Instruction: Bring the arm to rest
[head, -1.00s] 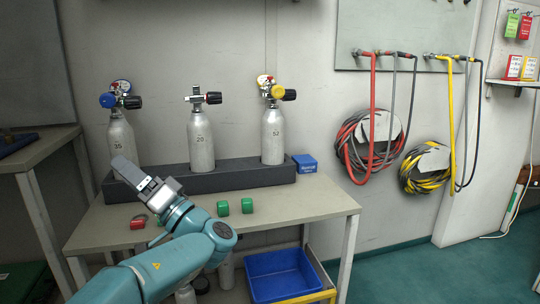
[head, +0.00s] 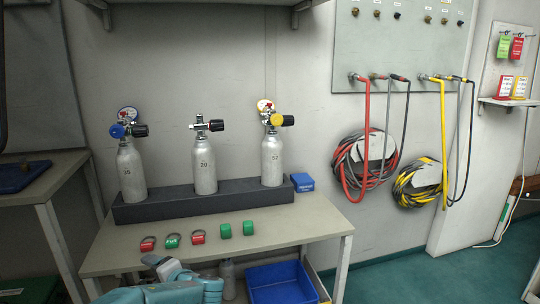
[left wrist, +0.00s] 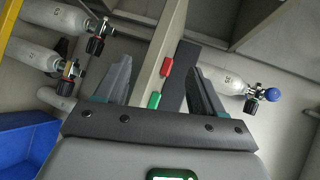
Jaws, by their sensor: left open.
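My left arm (head: 180,287) shows low in the head view, in front of the bench's front edge. Its gripper (head: 156,262) is partly seen there, just below the row of tags. In the left wrist view the two dark jaws of the left gripper (left wrist: 158,88) stand apart with nothing held. Beyond them are a red tag (left wrist: 167,67) and a green tag (left wrist: 154,100) on the bench. My right gripper is not in view.
A blue crate (head: 280,284) stands below. Red (head: 363,150) and yellow hoses (head: 421,183) hang at right.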

